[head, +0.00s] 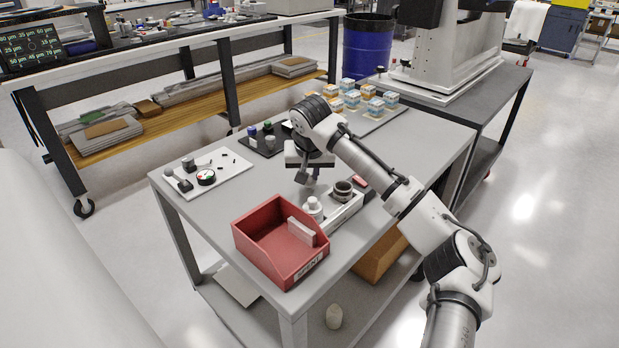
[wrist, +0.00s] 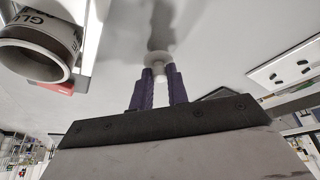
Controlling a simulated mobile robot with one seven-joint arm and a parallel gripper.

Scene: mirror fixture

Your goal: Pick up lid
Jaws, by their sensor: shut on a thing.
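My gripper (wrist: 158,88) is shut on the knob of a small pale round lid (wrist: 157,60), which shows between and beyond the dark fingertips in the wrist view. In the head view my gripper (head: 309,176) is over the grey table, just behind the white tray; the lid cannot be made out clearly there. An open round pot (head: 343,189) stands in the tray's far end, to the right of my gripper. It also shows large at the upper left of the wrist view (wrist: 40,45), with part of a label reading "GLU".
The white tray (head: 343,212) also holds a white bottle (head: 313,207). A red bin (head: 275,245) stands at the front with a pale block inside. A white board with a gauge (head: 207,176) lies left. Several small boxes (head: 368,98) stand at the back.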

